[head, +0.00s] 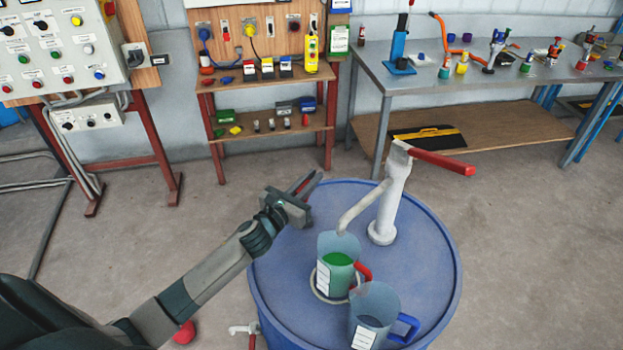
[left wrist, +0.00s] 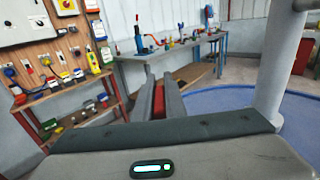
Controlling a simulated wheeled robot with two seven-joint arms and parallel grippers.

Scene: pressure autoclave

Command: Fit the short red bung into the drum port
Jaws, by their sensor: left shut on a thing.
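My left gripper (head: 309,182) reaches in from the left over the back left part of the blue drum (head: 285,275). Its fingers are shut on a small red piece, which I take for the short red bung (left wrist: 159,101). In the left wrist view the bung sits between the two fingers (left wrist: 162,88), mostly covered by them. The gripper is above the lid and apart from the white pump. I cannot make out the drum port in either view. My right gripper is not in view.
A white pump (head: 391,205) with a red handle stands on the drum. A jug of green liquid (head: 338,265) is under its spout, and a blue-handled jug (head: 374,310) stands in front. Behind are a tool shelf (head: 265,90) and a grey bench (head: 460,70).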

